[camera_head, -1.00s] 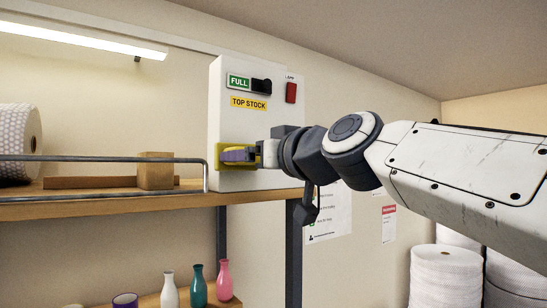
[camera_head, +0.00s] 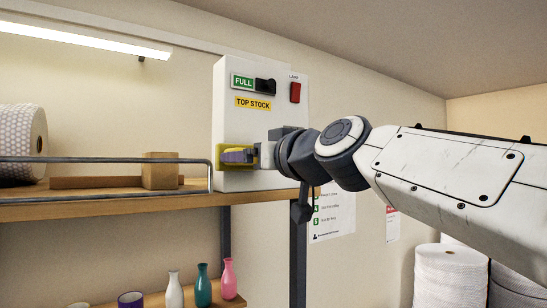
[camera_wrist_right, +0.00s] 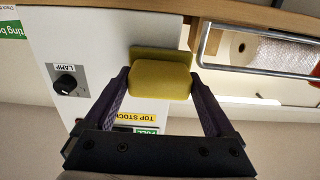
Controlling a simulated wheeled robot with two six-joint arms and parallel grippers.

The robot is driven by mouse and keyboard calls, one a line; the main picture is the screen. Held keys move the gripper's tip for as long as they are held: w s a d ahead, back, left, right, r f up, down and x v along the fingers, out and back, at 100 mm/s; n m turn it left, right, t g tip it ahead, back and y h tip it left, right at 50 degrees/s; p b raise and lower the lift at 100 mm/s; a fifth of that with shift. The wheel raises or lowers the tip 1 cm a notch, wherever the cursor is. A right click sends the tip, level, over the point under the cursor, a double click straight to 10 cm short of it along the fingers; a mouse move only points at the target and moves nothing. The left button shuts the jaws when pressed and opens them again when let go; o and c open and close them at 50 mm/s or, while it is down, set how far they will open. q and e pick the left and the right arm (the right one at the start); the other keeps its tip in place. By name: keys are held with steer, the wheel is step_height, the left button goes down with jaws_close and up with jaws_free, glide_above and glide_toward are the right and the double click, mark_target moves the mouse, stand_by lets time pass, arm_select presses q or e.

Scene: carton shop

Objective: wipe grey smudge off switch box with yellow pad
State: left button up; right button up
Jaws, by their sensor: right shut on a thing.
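The pad appears to lie against the box face, though contact is hard to confirm. The right wrist view shows the pad (camera_wrist_right: 162,80) between the two fingers, with the box (camera_wrist_right: 85,35) behind it. No grey smudge is visible; pad and gripper cover part of the face. My left gripper is not in view.
A wooden shelf (camera_head: 110,208) with a metal rail (camera_head: 100,160) holds a carton block (camera_head: 160,172) and a bubble-wrap roll (camera_head: 18,145). A black knob (camera_head: 265,86) and red switch (camera_head: 295,92) stick out above. Several vases stand below.

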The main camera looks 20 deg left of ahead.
steer(key=shift+w+d+f+b, duration=0.1)
steer(key=shift+w+d+b, duration=0.4)
steer(key=shift+w+b, duration=0.1)
steer(key=shift+w+d+b, duration=0.35)
steer(key=shift+w+d, duration=0.05)
steer(key=shift+w, duration=0.05)
steer(key=w+d+b, duration=0.1)
steer(key=w+d, duration=0.2)
steer(key=w, duration=0.2)
steer(key=shift+d+b, duration=0.3)
steer(key=shift+d, duration=0.05)
steer(key=shift+s, duration=0.1)
